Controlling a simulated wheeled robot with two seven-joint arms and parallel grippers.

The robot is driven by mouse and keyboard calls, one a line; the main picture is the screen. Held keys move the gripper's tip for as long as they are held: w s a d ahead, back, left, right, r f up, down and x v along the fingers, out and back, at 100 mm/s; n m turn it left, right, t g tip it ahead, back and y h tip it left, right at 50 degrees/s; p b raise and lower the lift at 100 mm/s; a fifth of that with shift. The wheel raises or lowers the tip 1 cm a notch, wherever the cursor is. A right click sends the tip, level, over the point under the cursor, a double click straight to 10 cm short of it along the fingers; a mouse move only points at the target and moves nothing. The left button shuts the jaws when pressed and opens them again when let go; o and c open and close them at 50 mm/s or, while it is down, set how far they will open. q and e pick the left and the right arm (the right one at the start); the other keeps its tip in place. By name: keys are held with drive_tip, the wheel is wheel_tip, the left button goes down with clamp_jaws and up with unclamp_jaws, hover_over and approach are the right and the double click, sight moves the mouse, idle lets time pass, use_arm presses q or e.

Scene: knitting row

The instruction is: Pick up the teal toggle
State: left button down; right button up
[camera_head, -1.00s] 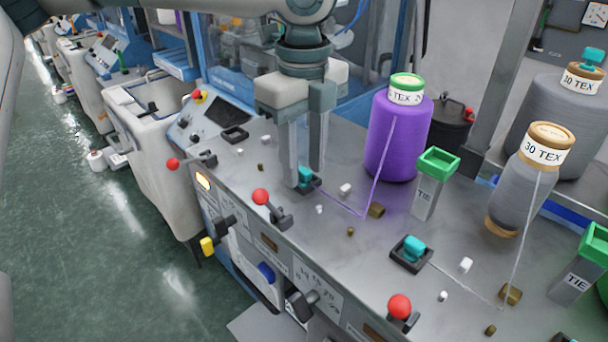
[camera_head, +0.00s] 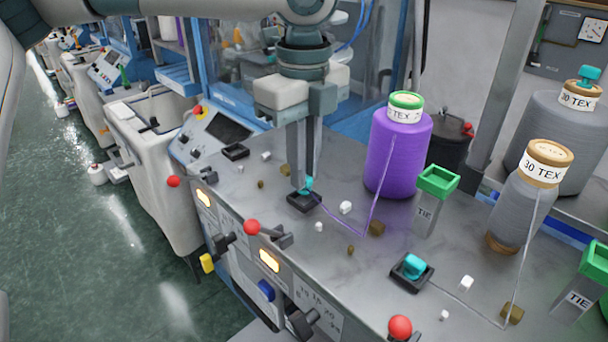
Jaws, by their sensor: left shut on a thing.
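My left gripper (camera_head: 302,184) reaches straight down from the top of the view and is shut on a teal toggle (camera_head: 309,183). That toggle is at a square black base (camera_head: 304,200) on the grey machine top; the fingers partly hide it. I cannot tell whether it is clear of the base. A second teal toggle (camera_head: 414,264) sits in its own black base (camera_head: 411,279) further right, with no gripper near it. My right gripper is not in view.
A purple yarn cone (camera_head: 395,155) stands close right of the gripper, its thread running down to the machine top. Green-topped TIE posts (camera_head: 427,210), a grey cone (camera_head: 525,205) and small white and brown blocks stand further right. Red-knobbed levers (camera_head: 252,227) line the front edge.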

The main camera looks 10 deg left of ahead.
use_arm(q)
drive_tip(key=shift+r, duration=0.95)
drive_tip(key=d+r, duration=0.2)
drive_tip(key=d, duration=0.2)
drive_tip(key=s+d+r, duration=0.1)
drive_tip(key=d+r, duration=0.1)
drive_tip(key=d, duration=0.1)
drive_tip(key=d+r, duration=0.3)
drive_tip(key=d, duration=0.1)
drive_tip(key=shift+s+d+p, duration=0.35)
drive_tip(key=shift+p, duration=0.05)
drive_tip(key=shift+r, duration=0.1)
